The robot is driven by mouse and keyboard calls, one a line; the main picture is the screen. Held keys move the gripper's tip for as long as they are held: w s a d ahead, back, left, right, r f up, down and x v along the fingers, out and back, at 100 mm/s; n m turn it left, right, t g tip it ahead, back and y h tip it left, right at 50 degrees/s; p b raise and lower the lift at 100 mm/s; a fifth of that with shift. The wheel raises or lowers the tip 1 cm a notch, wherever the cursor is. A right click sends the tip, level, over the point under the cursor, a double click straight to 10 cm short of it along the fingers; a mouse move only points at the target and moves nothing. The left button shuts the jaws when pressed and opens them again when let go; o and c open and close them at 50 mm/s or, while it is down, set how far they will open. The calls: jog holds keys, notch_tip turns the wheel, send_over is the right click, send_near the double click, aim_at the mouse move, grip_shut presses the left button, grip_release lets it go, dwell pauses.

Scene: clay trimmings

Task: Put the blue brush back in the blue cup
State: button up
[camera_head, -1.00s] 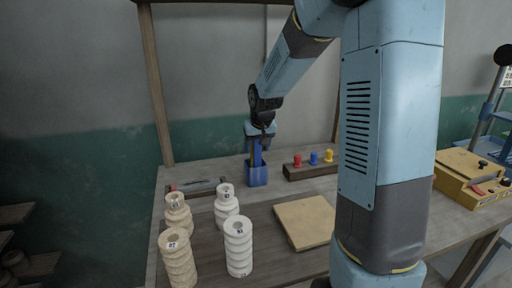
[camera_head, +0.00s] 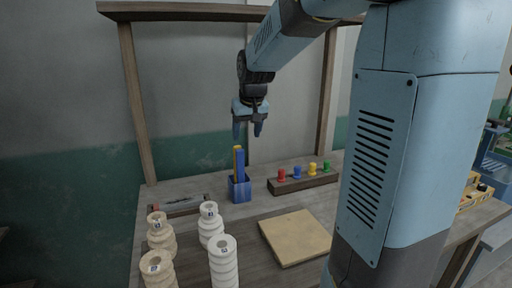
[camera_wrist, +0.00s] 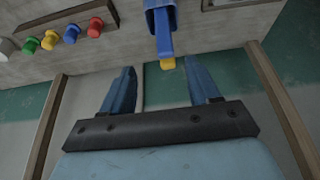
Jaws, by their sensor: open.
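The blue brush (camera_head: 240,163) stands in the blue cup (camera_head: 241,190) on the table, leaning slightly, with its upper part above the rim. A yellow part shows at its top and along its left side. My gripper (camera_head: 247,132) is open and empty above the brush, fingers pointing down, apart from it. In the wrist view, the brush (camera_wrist: 164,38) rises from the cup (camera_wrist: 158,5) toward the gap between the open fingers of my gripper (camera_wrist: 160,68). The cup's inside is hidden.
A wooden block (camera_head: 304,181) with several coloured pegs stands right of the cup. A pale board (camera_head: 296,237) lies in front. Several stacked clay rings (camera_head: 223,262) stand front left. A tray with a tool (camera_head: 180,205) lies left. Wooden frame posts (camera_head: 133,105) rise behind.

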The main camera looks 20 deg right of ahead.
jog(key=s+t, duration=0.1)
jog(key=s, duration=2.6)
jog(key=shift+s+a, duration=0.15)
jog(key=shift+a, duration=0.3)
jog(key=shift+r, duration=0.1)
jog(key=shift+c, duration=0.4)
